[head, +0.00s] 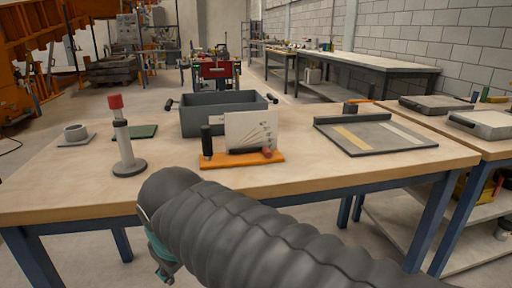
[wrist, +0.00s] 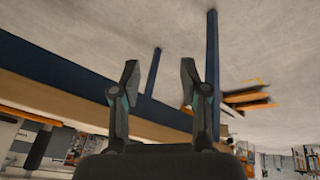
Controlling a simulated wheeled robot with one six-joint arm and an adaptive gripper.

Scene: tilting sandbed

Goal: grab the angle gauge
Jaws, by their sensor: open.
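The angle gauge appears to be the white upright plate with fanned lines (head: 250,131) on an orange base (head: 242,160), near the middle of the workbench (head: 70,185) in the head view. A black knob stands at its left end and a small red part at its lower right. My gripper (wrist: 159,82) is open and empty in the wrist view, its two dark fingers apart. In the head view my arm crosses the foreground in front of the bench and hides most of the gripper.
A grey open bin (head: 215,121) stands just behind the gauge. A post with a red top (head: 122,140) stands to its left. A flat grey board with strips (head: 375,138) lies to its right. A cup on a plate (head: 76,135) sits farther left. Bare bench lies in front.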

